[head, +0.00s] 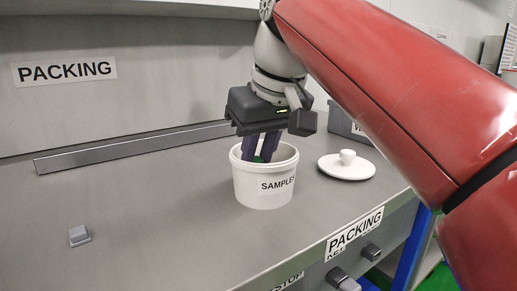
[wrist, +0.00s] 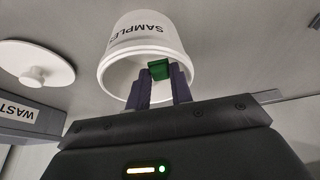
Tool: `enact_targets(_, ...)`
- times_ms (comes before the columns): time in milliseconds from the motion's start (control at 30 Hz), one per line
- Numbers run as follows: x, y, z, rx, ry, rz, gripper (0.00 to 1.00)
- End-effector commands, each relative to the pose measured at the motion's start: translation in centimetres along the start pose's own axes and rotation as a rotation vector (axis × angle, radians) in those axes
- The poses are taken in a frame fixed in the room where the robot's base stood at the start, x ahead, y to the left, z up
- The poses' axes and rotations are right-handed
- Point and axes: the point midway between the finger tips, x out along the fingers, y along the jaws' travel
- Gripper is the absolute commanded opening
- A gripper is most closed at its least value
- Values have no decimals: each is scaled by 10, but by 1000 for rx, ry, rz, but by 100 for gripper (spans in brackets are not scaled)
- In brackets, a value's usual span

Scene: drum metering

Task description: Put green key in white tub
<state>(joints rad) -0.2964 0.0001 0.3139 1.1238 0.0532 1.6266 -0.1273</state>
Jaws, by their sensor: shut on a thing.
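The white tub (head: 262,190), labelled "SAMPLES", stands upright and uncovered on the grey bench. My gripper (head: 260,157) points down with its dark purple fingertips at the tub's mouth, inside the rim as the head view shows it. The fingers are shut on the green key (wrist: 159,69), and only a green block-like part of it shows between the fingertips in the wrist view. In the head view a small bit of green shows between the fingers. The tub also shows in the wrist view (wrist: 128,35). The rest of the key is hidden.
A round white lid (head: 346,168) with a knob lies right of the tub. A grey bin (head: 345,124) stands behind it; its label in the wrist view begins "WAST". A small grey block (head: 79,235) sits at the left front.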

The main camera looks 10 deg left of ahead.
Motion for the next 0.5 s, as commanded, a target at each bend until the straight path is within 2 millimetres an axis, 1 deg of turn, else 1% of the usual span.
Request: enact_targets(500, 3, 0, 1, 0, 0, 0, 1)
